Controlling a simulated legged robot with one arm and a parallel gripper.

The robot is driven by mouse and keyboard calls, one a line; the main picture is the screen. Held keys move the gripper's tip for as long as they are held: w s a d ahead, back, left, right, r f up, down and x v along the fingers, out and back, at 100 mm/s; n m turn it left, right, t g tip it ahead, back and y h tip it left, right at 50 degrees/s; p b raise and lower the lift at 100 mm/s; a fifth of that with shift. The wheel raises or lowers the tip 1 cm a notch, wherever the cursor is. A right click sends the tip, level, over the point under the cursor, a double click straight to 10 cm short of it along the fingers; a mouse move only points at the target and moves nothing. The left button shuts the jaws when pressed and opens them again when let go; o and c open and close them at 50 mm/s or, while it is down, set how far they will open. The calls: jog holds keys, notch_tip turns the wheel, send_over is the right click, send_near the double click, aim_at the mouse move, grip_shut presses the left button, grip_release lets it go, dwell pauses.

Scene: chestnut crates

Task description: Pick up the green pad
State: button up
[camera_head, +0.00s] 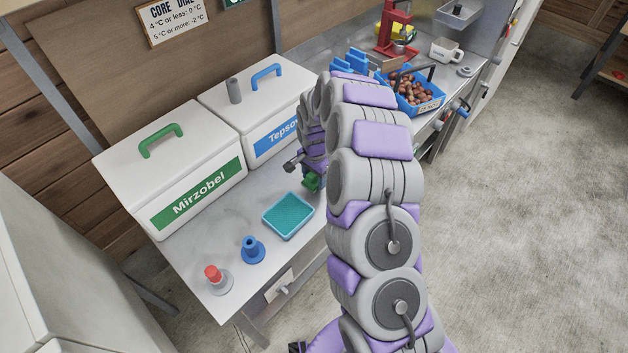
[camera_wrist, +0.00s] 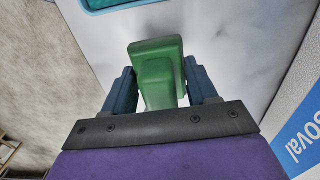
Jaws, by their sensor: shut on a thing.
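The green pad (camera_wrist: 156,55) is between the two dark blue fingers of my gripper (camera_wrist: 160,88) in the wrist view. The fingers are shut on it, and its wide end sticks out beyond them. In the head view the green pad (camera_head: 311,182) shows as a small green piece at my gripper (camera_head: 306,172), over the metal table in front of the Tepsoval box. My arm hides part of the gripper there. I cannot tell whether the pad touches the table.
A teal tray (camera_head: 288,216) lies just left of my gripper. A blue stand (camera_head: 253,250) and a red-topped piece (camera_head: 215,279) stand farther left. White boxes, Mirzobel (camera_head: 173,170) and Tepsoval (camera_head: 262,105), line the back. A blue crate of chestnuts (camera_head: 436,103) is behind my arm.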

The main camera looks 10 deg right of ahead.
jog(key=s+r+p, duration=0.1)
jog(key=s, duration=1.5)
jog(key=shift+d+p, duration=0.15)
jog(key=shift+p, duration=0.15)
jog(key=shift+r, duration=0.1)
